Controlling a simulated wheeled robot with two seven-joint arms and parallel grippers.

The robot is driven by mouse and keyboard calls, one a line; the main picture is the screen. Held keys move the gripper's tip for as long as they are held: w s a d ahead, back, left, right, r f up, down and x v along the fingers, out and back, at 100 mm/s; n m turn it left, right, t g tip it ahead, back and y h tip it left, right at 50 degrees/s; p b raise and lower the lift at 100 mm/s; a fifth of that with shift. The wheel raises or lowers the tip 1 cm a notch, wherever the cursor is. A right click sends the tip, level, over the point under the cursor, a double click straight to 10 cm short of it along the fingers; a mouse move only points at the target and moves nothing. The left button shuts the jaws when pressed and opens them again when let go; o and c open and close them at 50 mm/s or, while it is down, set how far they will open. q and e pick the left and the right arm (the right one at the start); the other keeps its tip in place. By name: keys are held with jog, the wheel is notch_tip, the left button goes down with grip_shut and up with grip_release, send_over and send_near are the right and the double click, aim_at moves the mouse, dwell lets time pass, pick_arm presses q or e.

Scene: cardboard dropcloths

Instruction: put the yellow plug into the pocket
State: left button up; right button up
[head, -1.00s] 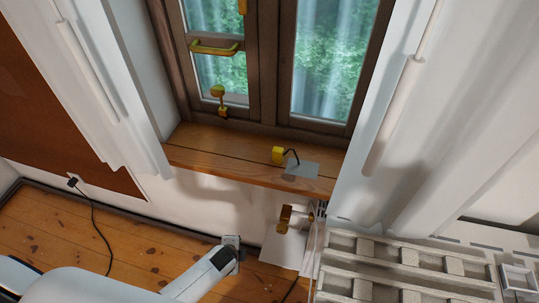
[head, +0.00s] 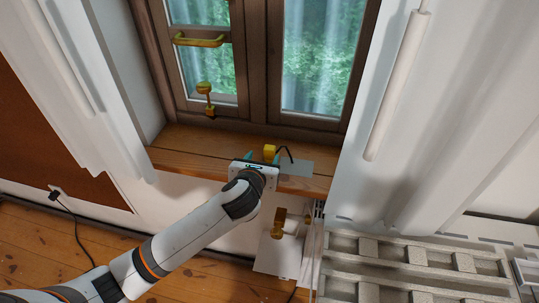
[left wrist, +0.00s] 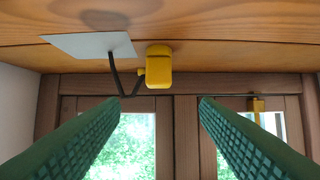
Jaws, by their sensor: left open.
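The yellow plug (head: 269,152) sits on the wooden windowsill with a dark bent cable at its side. It also shows in the left wrist view (left wrist: 158,66), beside a flat grey plate (left wrist: 90,46). My left gripper (head: 262,158) is at the sill's front edge, close to the plug. Its green fingers (left wrist: 163,105) are wide apart with nothing between their pads; in the wrist view the plug shows above the gap, apart from both. I cannot make out the pocket for certain; white sheets (head: 275,252) stand below the sill. My right gripper is out of view.
The windowsill (head: 190,150) is bare to the left. A brown window with a brass handle (head: 199,41) stands behind it. A yellow-brown piece (head: 285,222) is by the white sheets. A grey slotted rack (head: 400,275) fills the lower right. White curtains flank the window.

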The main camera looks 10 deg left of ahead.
aim_at(269, 151)
pick_arm(q)
jog(key=x, duration=0.4)
jog(key=shift+w+f, duration=0.2)
jog(key=shift+w, duration=0.05)
jog(key=x, duration=0.2)
jog(key=b+x, duration=0.1)
jog(key=x, duration=0.2)
jog(key=shift+d+f, duration=0.1)
jog(key=shift+f, duration=0.25)
jog(key=c, duration=1.2)
